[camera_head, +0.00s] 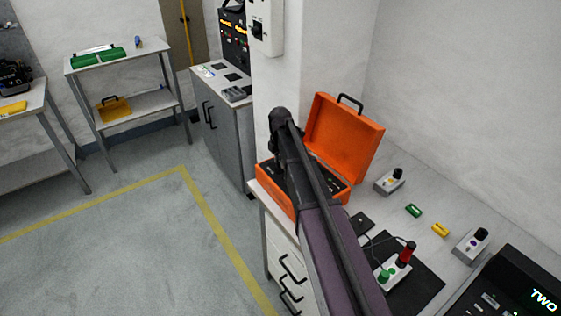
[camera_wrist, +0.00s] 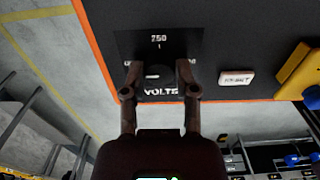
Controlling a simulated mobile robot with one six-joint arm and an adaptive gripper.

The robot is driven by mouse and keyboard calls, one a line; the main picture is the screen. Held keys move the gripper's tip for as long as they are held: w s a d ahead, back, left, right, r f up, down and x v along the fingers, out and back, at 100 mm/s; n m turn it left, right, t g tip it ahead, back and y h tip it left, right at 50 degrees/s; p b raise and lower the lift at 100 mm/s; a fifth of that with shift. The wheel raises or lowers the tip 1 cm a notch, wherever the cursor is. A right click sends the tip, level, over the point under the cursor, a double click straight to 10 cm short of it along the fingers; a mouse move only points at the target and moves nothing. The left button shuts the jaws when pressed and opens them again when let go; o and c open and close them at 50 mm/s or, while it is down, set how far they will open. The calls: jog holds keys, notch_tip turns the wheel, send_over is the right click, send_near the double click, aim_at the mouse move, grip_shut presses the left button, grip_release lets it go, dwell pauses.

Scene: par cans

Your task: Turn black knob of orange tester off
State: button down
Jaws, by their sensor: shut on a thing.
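The orange tester (camera_head: 345,142) is an open orange case with its lid up, standing on the end of the bench in the head view. Its black panel (camera_wrist: 225,35) fills the top of the wrist view, with an orange edge. My gripper (camera_wrist: 158,72) is shut on the knob, one finger on each side. Part of the dial's markings is hidden by the fingers. In the head view my arm covers part of the panel.
Right of the tester are a small grey box with a black knob (camera_head: 389,180), a green piece (camera_head: 413,210), a yellow piece (camera_head: 440,229) and a black mat (camera_head: 425,285) with a switch box. The wall stands close behind. The floor at left is clear.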

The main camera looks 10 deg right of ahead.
jog(key=shift+c, duration=1.8)
grip_release()
jog(key=shift+m, duration=0.4)
